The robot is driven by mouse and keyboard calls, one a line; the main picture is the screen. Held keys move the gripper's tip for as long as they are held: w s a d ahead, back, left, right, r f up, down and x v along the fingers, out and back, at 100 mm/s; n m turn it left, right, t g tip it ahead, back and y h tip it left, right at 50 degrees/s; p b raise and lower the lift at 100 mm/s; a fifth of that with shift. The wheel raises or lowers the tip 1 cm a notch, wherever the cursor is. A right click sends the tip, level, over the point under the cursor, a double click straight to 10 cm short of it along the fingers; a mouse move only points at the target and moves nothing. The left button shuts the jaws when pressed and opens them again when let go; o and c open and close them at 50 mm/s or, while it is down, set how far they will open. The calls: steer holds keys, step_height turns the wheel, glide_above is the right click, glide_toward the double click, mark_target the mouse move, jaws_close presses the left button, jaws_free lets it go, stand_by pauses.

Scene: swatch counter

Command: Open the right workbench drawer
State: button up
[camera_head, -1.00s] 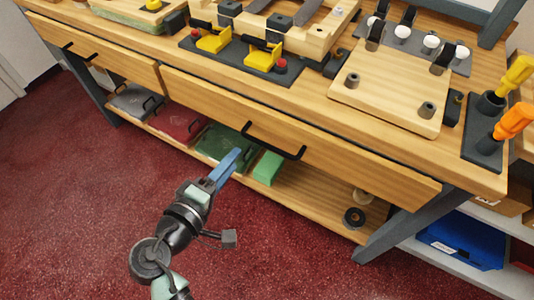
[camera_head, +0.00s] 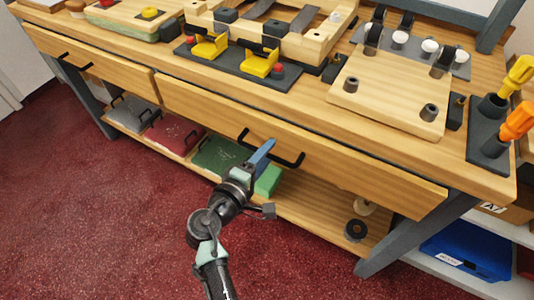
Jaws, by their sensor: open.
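The right workbench drawer (camera_head: 345,172) is a long wooden front under the bench top, and it looks shut. Its black bar handle (camera_head: 285,160) sits left of the front's middle. My gripper (camera_head: 266,148) has blue fingers and is open. Its fingertips are at the handle, overlapping the bar in this view. I cannot tell whether they touch it or go around it. The left drawer (camera_head: 100,68), with its own black handle (camera_head: 72,64), also looks shut.
The lower shelf (camera_head: 310,205) holds grey, red and green flat cases, a green block (camera_head: 268,180) and a black ring (camera_head: 355,230). A blue bin (camera_head: 465,250) stands at the lower right. The red floor (camera_head: 90,210) before the bench is clear.

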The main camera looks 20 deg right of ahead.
steer(key=shift+w+d, duration=0.1)
steer(key=shift+d, duration=0.05)
jaws_close()
stand_by(1.4)
